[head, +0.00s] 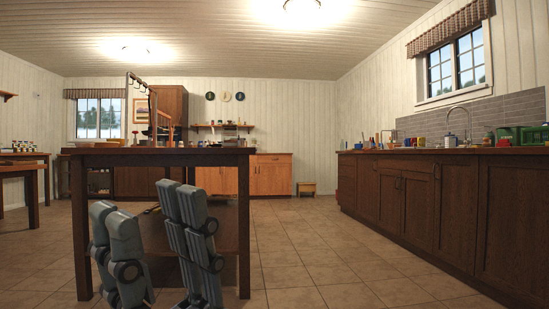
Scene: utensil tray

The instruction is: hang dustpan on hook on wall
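I cannot make out a dustpan or a wall hook for it in the head view.
A dark counter (455,205) with a sink tap (460,120) runs along the right wall. Wooden cabinets (270,175) stand at the back. Another table (28,165) stands at far left. The tiled floor (310,245) between table and right counter is clear.

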